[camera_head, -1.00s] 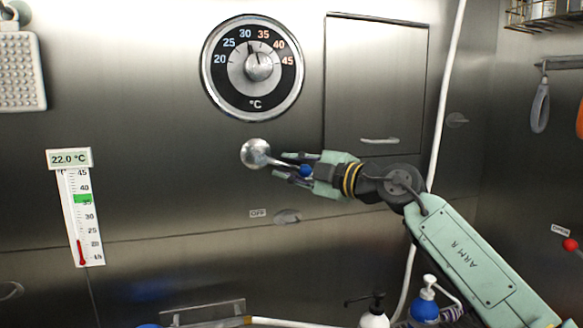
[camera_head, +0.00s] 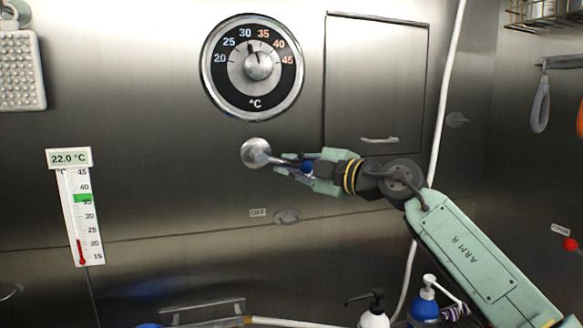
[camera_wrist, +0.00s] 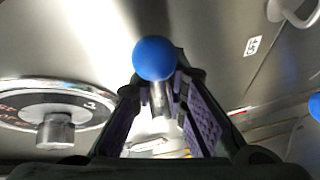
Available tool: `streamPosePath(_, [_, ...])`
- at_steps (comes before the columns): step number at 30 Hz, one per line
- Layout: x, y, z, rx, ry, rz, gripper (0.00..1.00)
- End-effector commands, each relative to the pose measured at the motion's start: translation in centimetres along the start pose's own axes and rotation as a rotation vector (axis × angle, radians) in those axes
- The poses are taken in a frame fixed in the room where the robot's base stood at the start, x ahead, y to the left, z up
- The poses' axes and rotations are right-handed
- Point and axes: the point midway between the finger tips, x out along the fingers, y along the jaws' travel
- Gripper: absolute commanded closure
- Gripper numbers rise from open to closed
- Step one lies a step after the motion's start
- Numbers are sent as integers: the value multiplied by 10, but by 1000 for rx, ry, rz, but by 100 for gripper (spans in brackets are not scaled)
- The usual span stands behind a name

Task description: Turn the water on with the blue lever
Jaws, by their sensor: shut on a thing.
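The lever has a round metal hub (camera_head: 256,152) on the steel wall, below the temperature dial. A short metal arm runs right from it, tilted slightly down, to a blue ball end (camera_head: 307,167). My gripper (camera_head: 300,168) reaches in from the right and is shut on the lever at its blue end. In the wrist view the blue ball (camera_wrist: 154,58) sits at the fingertips, with the metal stem (camera_wrist: 160,98) between the two fingers.
The temperature dial (camera_head: 252,67) is above the lever, and a thermometer (camera_head: 80,208) reading 22.0 °C hangs at the left. A closed cabinet door (camera_head: 375,85) is at the upper right. Pump bottles (camera_head: 374,312) stand below my arm, beside a pale hose (camera_head: 445,100).

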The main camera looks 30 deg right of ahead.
Motion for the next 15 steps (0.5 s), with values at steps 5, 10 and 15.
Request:
streamPosePath(5, [0,3,0,-58,-13,-34,100])
streamPosePath(10, [-1,4,0,-59,-14,-30,100])
streamPosePath(15, [-1,5,0,-58,-14,-28,75])
